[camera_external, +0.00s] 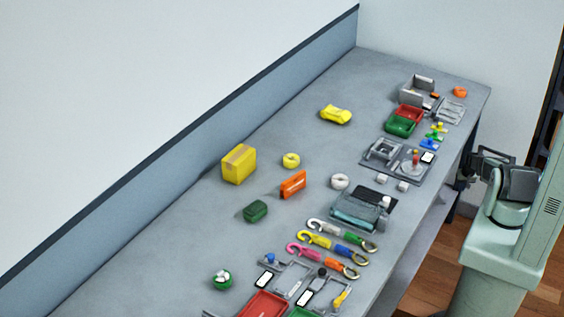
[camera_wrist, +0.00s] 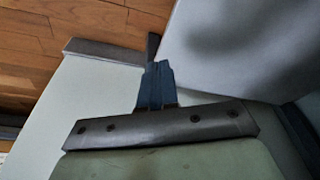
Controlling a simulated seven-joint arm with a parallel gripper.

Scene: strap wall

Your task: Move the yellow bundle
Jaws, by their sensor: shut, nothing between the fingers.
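The yellow bundle (camera_external: 336,114) lies on the bare upper middle part of the grey table in the external view. It looks soft, with a narrower waist. My gripper (camera_external: 464,181) is off the table's right edge, well to the right of the bundle and below it in the picture. In the wrist view my gripper (camera_wrist: 158,70) shows its dark fingers together with nothing between them. The bundle is not in the wrist view.
A yellow box (camera_external: 238,165), a yellow ring (camera_external: 291,160), an orange block (camera_external: 293,184) and a green bundle (camera_external: 255,211) stand on the table (camera_external: 130,265). Trays, red and green bins (camera_external: 401,124) and hooked straps (camera_external: 327,240) line the right side. Free surface surrounds the yellow bundle.

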